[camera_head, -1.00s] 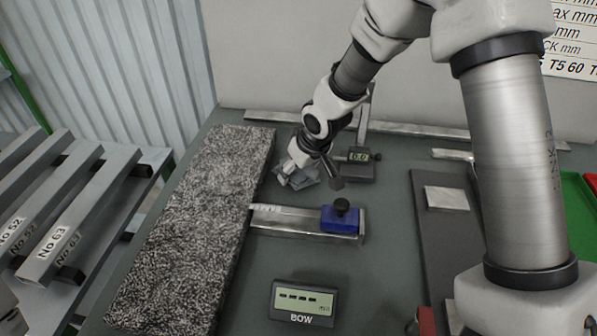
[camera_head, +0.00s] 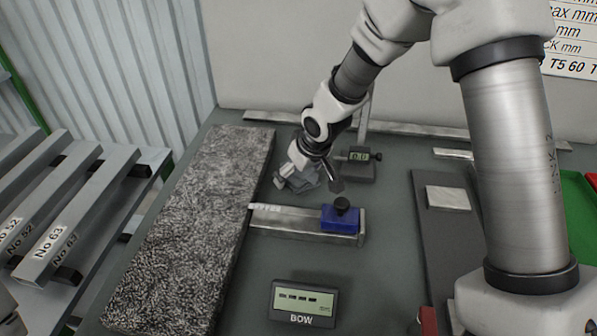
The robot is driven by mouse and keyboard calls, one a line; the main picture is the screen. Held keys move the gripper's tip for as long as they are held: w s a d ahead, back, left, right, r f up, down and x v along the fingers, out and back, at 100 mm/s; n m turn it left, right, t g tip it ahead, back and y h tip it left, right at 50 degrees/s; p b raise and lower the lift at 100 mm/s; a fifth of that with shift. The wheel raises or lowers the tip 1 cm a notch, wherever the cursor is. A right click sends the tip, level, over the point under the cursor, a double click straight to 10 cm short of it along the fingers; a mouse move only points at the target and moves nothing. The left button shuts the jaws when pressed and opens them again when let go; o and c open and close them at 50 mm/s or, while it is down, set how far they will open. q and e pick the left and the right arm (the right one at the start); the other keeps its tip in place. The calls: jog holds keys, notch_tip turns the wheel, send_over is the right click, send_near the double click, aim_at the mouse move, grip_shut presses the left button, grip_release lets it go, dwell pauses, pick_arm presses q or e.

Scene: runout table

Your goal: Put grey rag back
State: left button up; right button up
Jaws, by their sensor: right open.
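The grey rag (camera_head: 300,182) is a small crumpled cloth on the grey-green table (camera_head: 250,294), just right of the speckled slab's far part. My right gripper (camera_head: 306,176) is open and directly over the rag, pointing down. Its fingers cover part of the rag, and I cannot tell whether they touch it. My left gripper is not in view.
The speckled slab (camera_head: 200,215) lies at left. A metal bar with a blue block (camera_head: 341,219) is in front of the rag. A small gauge (camera_head: 358,160) stands behind right, a BOW display (camera_head: 302,303) in front. A dark plate (camera_head: 444,240) and green tray (camera_head: 580,215) lie right.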

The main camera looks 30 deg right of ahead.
notch_tip(320, 180, up, 2)
jog(key=shift+r+p, duration=0.1)
jog(key=shift+p, duration=0.6)
jog(key=v, duration=1.1)
jog(key=shift+s, duration=0.25)
